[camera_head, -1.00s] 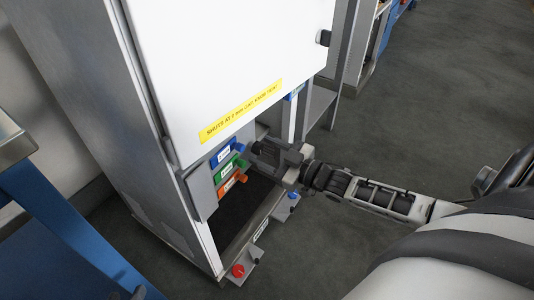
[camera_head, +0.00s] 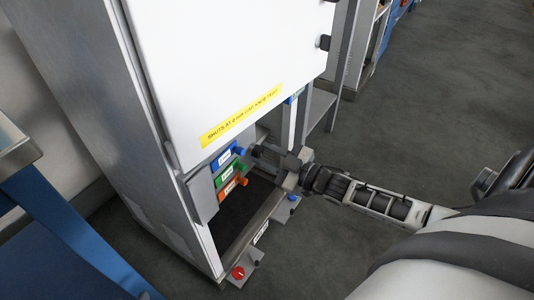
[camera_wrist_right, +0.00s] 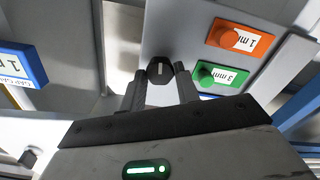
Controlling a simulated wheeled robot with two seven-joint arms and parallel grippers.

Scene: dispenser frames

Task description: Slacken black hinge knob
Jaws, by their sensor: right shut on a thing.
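The black hinge knob (camera_wrist_right: 160,72) shows in the right wrist view as a small dark knob with a pale mark on its face. It sits between the two fingers of my right gripper (camera_wrist_right: 160,88), which is shut on it. In the head view my right gripper (camera_head: 256,153) reaches in from the right, below the white door (camera_head: 230,60) and beside the coloured tags. My left gripper is not in view.
Blue (camera_head: 224,160), green (camera_head: 228,176) and orange (camera_head: 227,188) tags with knobs sit close left of the gripper. A yellow label (camera_head: 240,118) crosses the door's lower edge. A red knob (camera_head: 238,272) stands on the cabinet's low front edge. The floor at right is clear.

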